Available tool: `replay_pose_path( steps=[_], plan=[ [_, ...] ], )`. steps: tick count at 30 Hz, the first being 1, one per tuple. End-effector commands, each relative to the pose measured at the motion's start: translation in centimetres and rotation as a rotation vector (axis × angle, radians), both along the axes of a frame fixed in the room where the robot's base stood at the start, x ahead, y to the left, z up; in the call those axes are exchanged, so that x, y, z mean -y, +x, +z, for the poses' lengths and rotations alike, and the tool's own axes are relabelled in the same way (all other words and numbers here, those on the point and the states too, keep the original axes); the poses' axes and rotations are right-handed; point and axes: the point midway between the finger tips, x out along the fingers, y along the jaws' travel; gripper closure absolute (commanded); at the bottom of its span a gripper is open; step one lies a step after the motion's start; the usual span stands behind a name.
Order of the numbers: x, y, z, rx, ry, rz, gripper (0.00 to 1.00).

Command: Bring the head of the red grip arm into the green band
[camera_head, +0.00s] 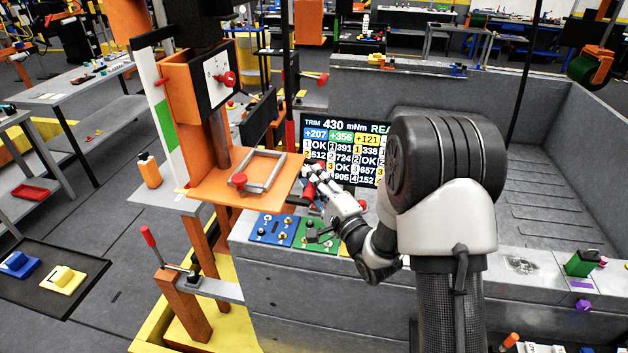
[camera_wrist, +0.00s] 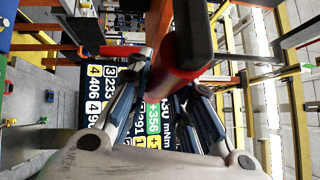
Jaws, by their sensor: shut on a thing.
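My gripper (camera_head: 313,180) is at the control ledge, in front of the screen and right of the orange platform. Its fingers are shut on a red part, which I take to be the red grip arm (camera_head: 317,167); little of it shows in the head view. In the wrist view the red part (camera_wrist: 168,72) rises between the fingers (camera_wrist: 172,88), with a large black piece beside it. A green band (camera_head: 166,124) crosses a white upright strip left of the orange column.
The screen (camera_head: 346,148) stands just behind my gripper. The orange platform (camera_head: 222,188) carries a metal frame and red knob. Blue and green control panels (camera_head: 272,229) lie below the gripper. A red-handled lever (camera_head: 149,237) stands at lower left. A grey bed (camera_head: 545,140) lies right.

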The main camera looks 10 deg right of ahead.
Motion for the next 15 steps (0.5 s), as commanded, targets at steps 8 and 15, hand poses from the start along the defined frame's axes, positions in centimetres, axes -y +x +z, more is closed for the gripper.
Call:
replay_pose_path(
  steps=[8,15],
  plan=[
    [0.0,-0.1,-5.7,-0.012,-0.003,0.000,1.00],
    [0.0,-0.1,-8.8,-0.012,-0.002,0.000,1.00]
  ],
)
